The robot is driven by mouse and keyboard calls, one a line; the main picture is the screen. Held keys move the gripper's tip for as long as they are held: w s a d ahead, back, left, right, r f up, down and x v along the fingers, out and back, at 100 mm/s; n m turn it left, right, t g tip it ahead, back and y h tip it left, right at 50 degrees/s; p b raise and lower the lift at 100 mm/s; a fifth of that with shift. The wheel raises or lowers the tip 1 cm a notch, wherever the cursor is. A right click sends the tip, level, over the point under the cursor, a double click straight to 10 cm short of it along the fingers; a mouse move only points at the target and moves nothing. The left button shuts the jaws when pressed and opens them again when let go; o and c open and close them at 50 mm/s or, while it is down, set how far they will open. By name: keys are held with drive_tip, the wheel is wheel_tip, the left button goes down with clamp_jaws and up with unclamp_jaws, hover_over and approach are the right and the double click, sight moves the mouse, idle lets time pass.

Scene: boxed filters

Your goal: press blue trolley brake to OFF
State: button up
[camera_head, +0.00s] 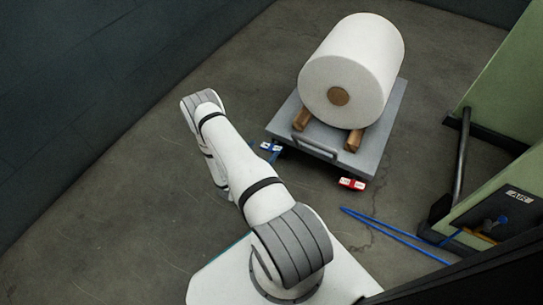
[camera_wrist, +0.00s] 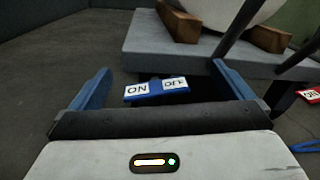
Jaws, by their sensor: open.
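The blue trolley brake (camera_head: 271,147) is a small rocker pedal at the front left corner of the grey trolley (camera_head: 384,132). In the wrist view the brake (camera_wrist: 157,91) shows two white labels, ON on the left half and OFF on the right half. I cannot tell which half is pressed down. My gripper (camera_wrist: 160,70) is open and empty, its two blue fingers spread on either side of the brake in that view. The brake lies beyond the palm, and no contact shows. In the head view my arm hides most of the gripper.
A large white roll (camera_head: 352,70) rests on wooden chocks (camera_head: 302,118) on the trolley. A red brake (camera_head: 352,183) sits at its front right corner. A blue strip (camera_head: 395,235) lies on the floor by a green machine (camera_head: 510,200). Floor to the left is clear.

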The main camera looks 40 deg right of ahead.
sight(271, 147)
wheel_tip(271, 147, down, 6)
drive_tip(key=s+n+t+b, duration=0.1)
drive_tip(key=n+t, duration=0.1)
drive_tip(key=shift+y, duration=0.4)
drive_tip(key=b+x, duration=0.2)
drive_tip(key=x, duration=0.5)
drive_tip(key=shift+r+b, duration=0.15)
drive_tip(key=shift+b, duration=0.25)
drive_tip(key=shift+c, duration=0.3)
